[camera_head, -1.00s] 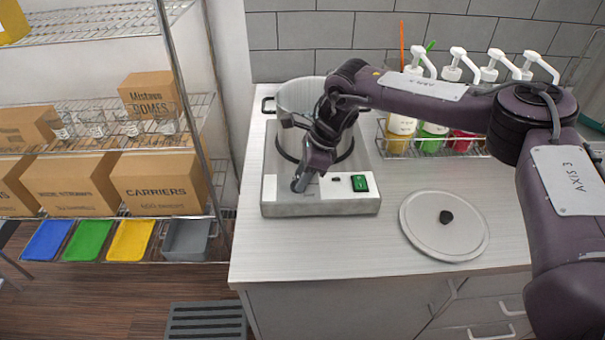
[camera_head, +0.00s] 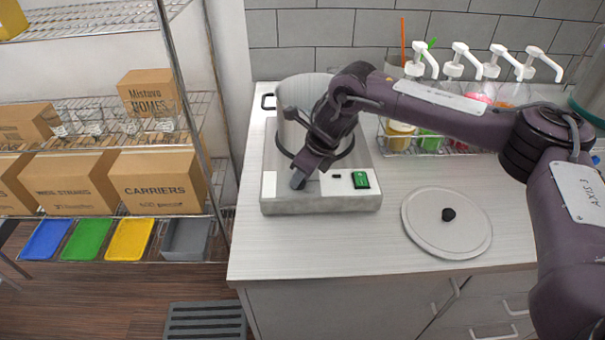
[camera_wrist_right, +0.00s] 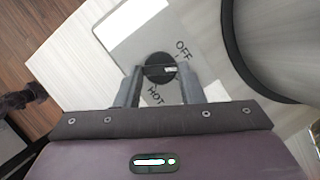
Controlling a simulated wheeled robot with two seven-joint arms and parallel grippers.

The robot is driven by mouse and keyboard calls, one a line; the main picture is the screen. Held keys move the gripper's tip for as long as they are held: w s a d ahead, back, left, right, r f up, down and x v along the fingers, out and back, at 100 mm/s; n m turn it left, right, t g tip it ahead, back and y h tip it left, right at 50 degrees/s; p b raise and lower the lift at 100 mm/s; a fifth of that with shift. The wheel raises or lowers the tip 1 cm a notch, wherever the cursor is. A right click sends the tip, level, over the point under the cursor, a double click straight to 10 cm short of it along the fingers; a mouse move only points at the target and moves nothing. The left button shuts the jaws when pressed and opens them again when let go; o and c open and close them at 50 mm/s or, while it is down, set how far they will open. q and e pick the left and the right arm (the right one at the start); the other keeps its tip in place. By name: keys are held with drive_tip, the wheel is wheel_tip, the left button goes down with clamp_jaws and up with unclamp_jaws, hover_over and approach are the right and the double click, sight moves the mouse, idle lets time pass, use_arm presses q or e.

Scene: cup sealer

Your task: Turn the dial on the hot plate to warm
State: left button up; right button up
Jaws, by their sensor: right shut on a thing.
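The hot plate (camera_head: 318,205) is a grey box with a steel pot (camera_head: 290,100) standing on it. Its front panel has a green switch (camera_head: 360,180). The black dial (camera_wrist_right: 155,66) shows in the right wrist view, between the marks OFF (camera_wrist_right: 183,50) and HOT (camera_wrist_right: 156,96). A small white mark shows on the dial's right part. My right gripper (camera_head: 298,181) points down at the left of the front panel and hides the dial in the head view. In the right wrist view its two fingers (camera_wrist_right: 160,84) are shut on the dial, one on each side. My left gripper is not clearly seen.
A round lid (camera_head: 448,224) lies on the counter (camera_head: 300,260), right of the hot plate. Pump bottles in a wire rack (camera_head: 462,150) stand behind. A shelf with boxes (camera_head: 155,185) is on the left. The counter's front is clear.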

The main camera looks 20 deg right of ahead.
drive_tip(key=m, duration=0.1)
drive_tip(key=m+t+h, duration=0.1)
drive_tip(key=m, duration=0.1)
drive_tip(key=shift+s+a+r+m, duration=0.1)
drive_tip(key=shift+a+m, duration=0.1)
drive_tip(key=shift+m, duration=0.1)
drive_tip(key=shift+a+m+h, duration=0.15)
drive_tip(key=shift+m+h, duration=0.65)
drive_tip(key=shift+m, duration=1.1)
drive_tip(key=o, duration=1)
